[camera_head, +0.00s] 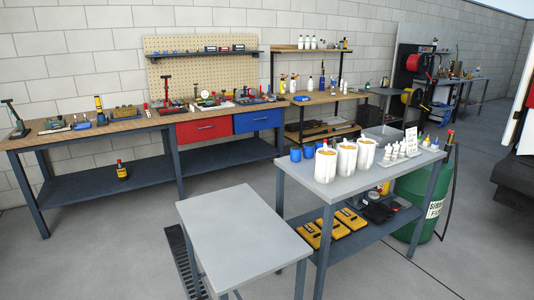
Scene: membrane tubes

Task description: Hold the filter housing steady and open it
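Nothing in the head view can be surely told as the filter housing. Three white cylindrical containers with orange-brown tops, a left one (325,168), a middle one (346,161) and a right one (366,156), stand upright on a grey table (322,191). Whether one of them is the housing, I cannot tell at this size. Neither of my grippers nor my arms is in view.
A bare grey table (240,225) stands in front. Blue cups (296,155) and small white bottles (400,149) flank the containers. Yellow cases (328,230) lie on the lower shelf. A green gas cylinder (411,213) stands at right, a tool-laden workbench (85,134) behind.

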